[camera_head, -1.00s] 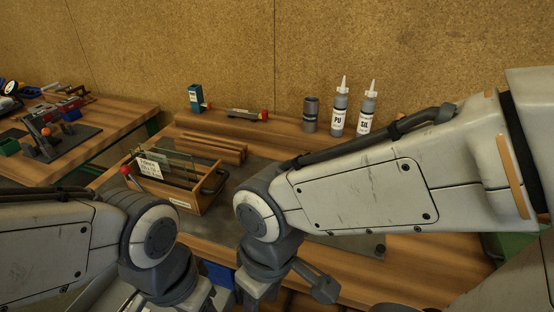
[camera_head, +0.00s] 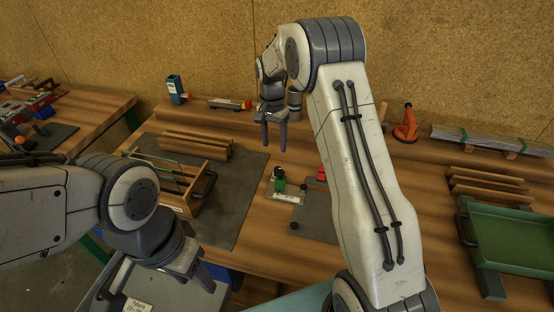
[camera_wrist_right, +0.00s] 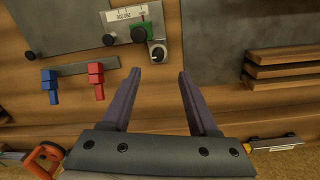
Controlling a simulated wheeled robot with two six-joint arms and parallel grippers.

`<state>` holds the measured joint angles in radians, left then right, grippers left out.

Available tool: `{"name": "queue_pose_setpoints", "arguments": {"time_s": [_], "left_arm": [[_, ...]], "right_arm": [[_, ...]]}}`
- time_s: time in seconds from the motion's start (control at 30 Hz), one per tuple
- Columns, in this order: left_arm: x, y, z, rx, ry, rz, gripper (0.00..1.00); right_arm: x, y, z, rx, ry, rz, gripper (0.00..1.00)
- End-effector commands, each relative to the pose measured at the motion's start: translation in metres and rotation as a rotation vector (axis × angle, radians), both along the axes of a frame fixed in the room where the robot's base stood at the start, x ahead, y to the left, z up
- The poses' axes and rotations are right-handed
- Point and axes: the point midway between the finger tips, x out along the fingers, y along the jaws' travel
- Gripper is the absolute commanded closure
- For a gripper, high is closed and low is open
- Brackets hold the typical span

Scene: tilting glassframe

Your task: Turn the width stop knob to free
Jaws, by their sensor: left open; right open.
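A small fixture with a white scale strip (camera_head: 286,197) and a green block with a dark top (camera_head: 279,180) sits on the bench. In the right wrist view, it shows a green knob (camera_wrist_right: 139,34) and a dark round knob on a pale plate (camera_wrist_right: 158,52); I cannot tell which is the width stop knob or read its setting. My right gripper (camera_head: 274,143) is open and empty, pointing down above the bench behind the fixture. Its open fingers also show in the right wrist view (camera_wrist_right: 154,80), apart from the knobs. My left gripper (camera_head: 202,276) is open and empty at the front, away from the fixture.
A wooden crate (camera_head: 183,206) with glass panes stands left of the fixture. A green tray (camera_head: 510,240) is at the right. My right forearm hides part of the bench.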

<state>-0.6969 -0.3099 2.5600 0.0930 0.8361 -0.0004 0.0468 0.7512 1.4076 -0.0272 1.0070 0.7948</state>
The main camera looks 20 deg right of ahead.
Motion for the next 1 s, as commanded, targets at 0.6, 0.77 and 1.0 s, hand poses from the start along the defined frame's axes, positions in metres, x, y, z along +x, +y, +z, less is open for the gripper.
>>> {"name": "queue_pose_setpoints", "arguments": {"time_s": [0.6, 0.77, 1.0], "left_arm": [[0.0, 0.0, 0.024, 0.0, 0.0, 0.001, 0.5], [0.0, 0.0, 0.027, 0.0, 0.0, 0.001, 0.5], [0.0, 0.0, 0.027, 0.0, 0.0, 0.001, 0.5]], "right_arm": [[0.0, -0.011, -0.091, -0.002, 0.004, -0.03, 0.4], [0.001, -0.011, -0.104, -0.002, 0.001, -0.03, 0.4], [0.001, -0.011, -0.108, -0.001, 0.0, -0.029, 0.4]]}}
